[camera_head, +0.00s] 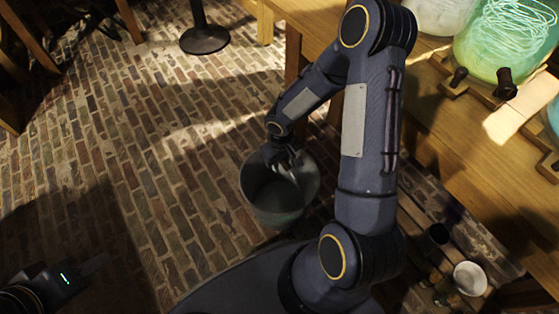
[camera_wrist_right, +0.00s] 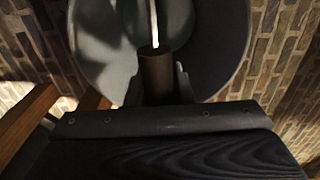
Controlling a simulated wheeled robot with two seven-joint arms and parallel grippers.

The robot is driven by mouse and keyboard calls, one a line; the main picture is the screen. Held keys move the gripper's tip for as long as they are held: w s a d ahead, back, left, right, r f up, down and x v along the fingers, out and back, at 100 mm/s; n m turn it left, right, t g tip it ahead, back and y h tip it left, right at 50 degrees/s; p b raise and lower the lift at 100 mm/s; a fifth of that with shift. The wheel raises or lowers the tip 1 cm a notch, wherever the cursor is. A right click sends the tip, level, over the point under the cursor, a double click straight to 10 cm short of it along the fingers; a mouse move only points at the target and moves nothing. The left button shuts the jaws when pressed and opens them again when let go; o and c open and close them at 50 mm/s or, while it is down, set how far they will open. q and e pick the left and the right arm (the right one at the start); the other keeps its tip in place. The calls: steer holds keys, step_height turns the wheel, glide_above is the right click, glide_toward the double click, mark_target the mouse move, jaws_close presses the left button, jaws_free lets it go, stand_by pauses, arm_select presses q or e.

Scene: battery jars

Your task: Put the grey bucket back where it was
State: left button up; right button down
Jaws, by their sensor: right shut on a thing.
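The grey bucket (camera_head: 262,207) is in the middle of the head view, over the brick floor beside the wooden table. Its mouth faces up towards the head camera and the inside looks empty. My right gripper (camera_head: 289,163) is at its mouth, shut on the bucket's handle. In the right wrist view, the brown grip of the handle (camera_wrist_right: 156,74) is between the fingers, and the bucket's pale inner wall (camera_wrist_right: 215,50) shows beyond. Whether the bucket's base touches the floor is unclear. My left gripper (camera_head: 84,268) is at the lower left, away from the bucket; its fingers are too dark to read.
The wooden table (camera_head: 455,150) at the right bears a green glass jar (camera_head: 495,50) and wooden stands. Below it, a low shelf holds a white cup (camera_head: 470,278) and dark pots. A round black stand base (camera_head: 205,40) is on the floor at the back. The brick floor at the left is mostly clear.

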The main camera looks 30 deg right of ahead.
arm_select(q)
steer(key=shift+a+f+b, duration=0.15)
steer(key=shift+f+b, duration=0.15)
steer(key=shift+f, duration=0.4)
arm_select(e)
steer(key=shift+a+f, duration=0.1)
steer(key=shift+f, duration=0.7)
arm_select(q)
steer(key=shift+f, duration=0.1)
arm_select(e)
steer(key=shift+f, duration=0.1)
steer(key=c, duration=1.3)
jaws_free()
steer(key=shift+s, duration=0.15)
